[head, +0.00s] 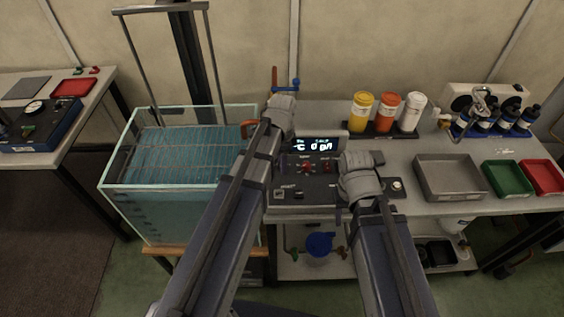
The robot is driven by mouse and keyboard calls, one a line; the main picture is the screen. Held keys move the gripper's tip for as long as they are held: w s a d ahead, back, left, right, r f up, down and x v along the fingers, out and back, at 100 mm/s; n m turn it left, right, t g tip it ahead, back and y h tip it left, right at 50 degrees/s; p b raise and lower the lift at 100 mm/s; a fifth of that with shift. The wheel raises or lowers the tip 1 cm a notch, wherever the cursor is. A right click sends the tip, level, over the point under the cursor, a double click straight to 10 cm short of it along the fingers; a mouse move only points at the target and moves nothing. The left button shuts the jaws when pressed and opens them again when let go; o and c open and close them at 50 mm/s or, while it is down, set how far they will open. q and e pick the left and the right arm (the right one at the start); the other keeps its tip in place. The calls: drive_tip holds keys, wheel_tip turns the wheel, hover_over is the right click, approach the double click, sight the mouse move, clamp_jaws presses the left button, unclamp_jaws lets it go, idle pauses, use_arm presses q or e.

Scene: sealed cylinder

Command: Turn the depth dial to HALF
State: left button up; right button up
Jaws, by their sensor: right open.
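A dark control panel (290,184) stands on the bench, with a lit display (314,145) whose text is too small to read surely. A red star-shaped knob (308,168) sits on its face, with other small controls beside it. I cannot tell which control is the depth dial, and its markings are not legible. My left gripper (283,104) is at the panel's back left, by the tank's corner; its fingers are hidden. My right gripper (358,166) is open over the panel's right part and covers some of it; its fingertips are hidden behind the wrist.
A glass water tank (150,197) stands left of the panel. Red and blue handles (287,84) rise behind my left gripper. Yellow, orange and white bottles (386,113) stand behind right. A grey tray (449,180), green tray (506,180) and red tray (543,178) lie right.

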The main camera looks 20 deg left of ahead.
use_arm(q)
clamp_jaws()
idle(0.4)
drive_tip(key=n, duration=0.9)
drive_tip(key=shift+n, duration=0.3)
drive_tip(key=n, duration=0.4)
drive_tip(key=shift+a, duration=0.1)
drive_tip(key=shift+n, duration=2.1)
